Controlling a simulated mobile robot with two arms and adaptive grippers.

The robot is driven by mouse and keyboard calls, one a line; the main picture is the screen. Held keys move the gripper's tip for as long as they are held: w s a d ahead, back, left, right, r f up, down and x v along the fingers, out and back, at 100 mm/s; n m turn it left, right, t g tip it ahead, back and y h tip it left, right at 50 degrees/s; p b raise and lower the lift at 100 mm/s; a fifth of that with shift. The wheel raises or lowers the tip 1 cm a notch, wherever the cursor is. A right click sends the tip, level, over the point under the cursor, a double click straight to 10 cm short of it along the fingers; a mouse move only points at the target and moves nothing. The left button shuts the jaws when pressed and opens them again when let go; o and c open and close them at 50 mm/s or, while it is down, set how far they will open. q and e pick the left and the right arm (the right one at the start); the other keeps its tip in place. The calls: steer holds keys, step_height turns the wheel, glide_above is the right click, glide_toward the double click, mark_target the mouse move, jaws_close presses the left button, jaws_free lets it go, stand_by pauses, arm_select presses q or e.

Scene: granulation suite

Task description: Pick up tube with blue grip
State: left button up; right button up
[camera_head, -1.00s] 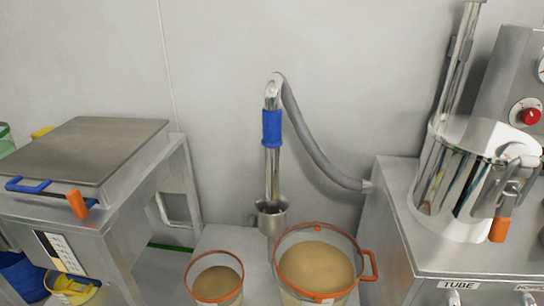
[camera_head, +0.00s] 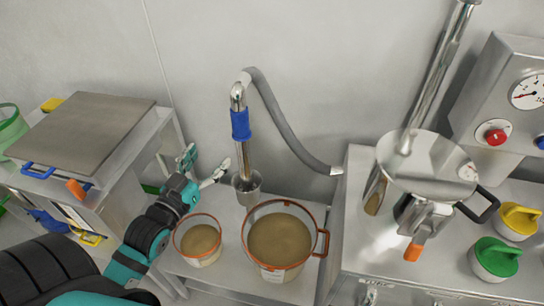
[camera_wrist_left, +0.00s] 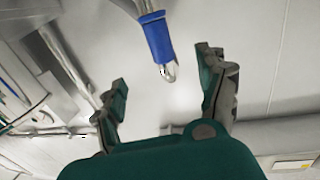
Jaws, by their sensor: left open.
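The metal tube (camera_head: 245,158) with the blue grip (camera_head: 240,124) stands upright in a metal cup-shaped holder (camera_head: 246,187) near the back wall. A grey hose runs from its bent top to the cabinet at right. My left gripper (camera_head: 206,166) is open and empty, left of the tube and below the blue grip's height. In the left wrist view, the blue grip (camera_wrist_left: 157,38) and the tube's bent end show beyond and between my open fingers (camera_wrist_left: 165,88), apart from them. My right gripper is not in view.
A small orange-rimmed tub (camera_head: 199,243) and a larger handled one (camera_head: 280,240) hold tan powder in front of the tube. A steel bench (camera_head: 85,130) stands left. A steel vessel (camera_head: 428,165) and gauge panel stand right. The grey hose (camera_head: 283,120) hangs beside the tube.

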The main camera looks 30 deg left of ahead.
mark_target(236, 124)
arm_select(q)
steer(key=w, duration=0.4)
steer(key=w+p, duration=0.1)
steer(key=w, duration=0.3)
steer(key=w+a, duration=0.1)
steer(key=w, duration=0.3)
steer(key=shift+a+r, duration=0.1)
steer(key=shift+r, duration=0.15)
steer(key=shift+w+a+f+p, duration=0.15)
steer(key=shift+w+p, duration=0.1)
steer(key=shift+w, duration=0.65)
steer(key=shift+w+d+f+p, duration=0.1)
steer(key=shift+w+f+p, duration=0.1)
steer(key=shift+w, duration=0.65)
steer(key=shift+w+a+f+p, duration=0.1)
steer(key=shift+w+p, duration=0.15)
steer(key=shift+w, duration=0.65)
steer(key=shift+s, duration=0.1)
steer(key=shift+c, duration=0.4)
jaws_close()
steer(key=shift+r, duration=0.15)
